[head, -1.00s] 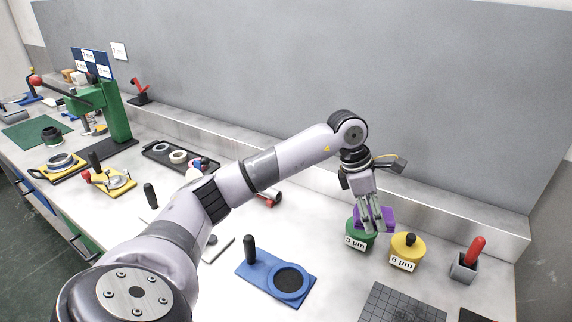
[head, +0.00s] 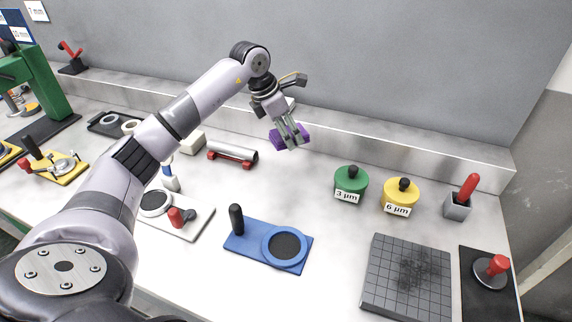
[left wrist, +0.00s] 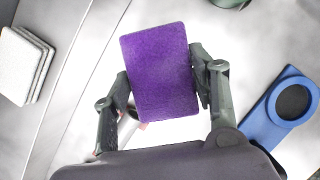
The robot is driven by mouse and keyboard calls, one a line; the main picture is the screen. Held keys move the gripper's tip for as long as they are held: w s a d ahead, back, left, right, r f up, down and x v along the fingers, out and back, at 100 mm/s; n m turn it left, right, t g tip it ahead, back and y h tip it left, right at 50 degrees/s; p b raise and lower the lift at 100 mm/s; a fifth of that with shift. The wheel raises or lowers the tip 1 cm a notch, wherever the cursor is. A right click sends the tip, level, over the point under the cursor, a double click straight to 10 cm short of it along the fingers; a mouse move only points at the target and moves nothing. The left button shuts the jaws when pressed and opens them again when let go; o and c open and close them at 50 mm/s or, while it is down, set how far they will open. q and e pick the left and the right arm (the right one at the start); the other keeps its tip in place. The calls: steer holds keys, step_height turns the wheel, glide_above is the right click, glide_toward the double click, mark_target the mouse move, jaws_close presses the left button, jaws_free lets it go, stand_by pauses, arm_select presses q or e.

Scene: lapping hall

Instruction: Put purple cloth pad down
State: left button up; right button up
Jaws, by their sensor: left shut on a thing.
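The purple cloth pad (head: 283,138) is held in my left gripper (head: 290,133), above the bench toward the back wall ledge. In the left wrist view the pad (left wrist: 160,72) fills the space between the two fingers of my left gripper (left wrist: 162,85), which are shut on its sides. In that view the bench surface shows beneath the pad, so it appears held up and clear of the bench. My right gripper is not in view.
A grey roller with red ends (head: 232,153) lies left of the pad. A green 3 µm pot (head: 351,181) and a yellow 6 µm pot (head: 400,195) stand to the right. A blue plate (head: 240,245) lies in front. White pads (left wrist: 22,62) are stacked at left in the wrist view. Bench between pad and blue plate is clear.

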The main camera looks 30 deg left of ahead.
arm_select(q)
glide_above(290, 172)
steer(key=f, duration=0.6)
steer(key=shift+s+a+f, duration=0.25)
steer(key=shift+s+f, duration=0.15)
steer(key=shift+f+p, duration=0.4)
steer(key=shift+f, duration=2)
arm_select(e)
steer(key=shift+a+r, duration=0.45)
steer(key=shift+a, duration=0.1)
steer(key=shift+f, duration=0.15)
arm_select(q)
steer(key=shift+s+f+b, duration=0.1)
steer(key=shift+f+b, duration=0.2)
steer(key=shift+b, duration=0.05)
steer(key=o, duration=1.1)
steer(key=shift+f, duration=0.2)
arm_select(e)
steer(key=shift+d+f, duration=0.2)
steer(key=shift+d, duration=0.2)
arm_select(q)
steer(key=shift+r, duration=0.15)
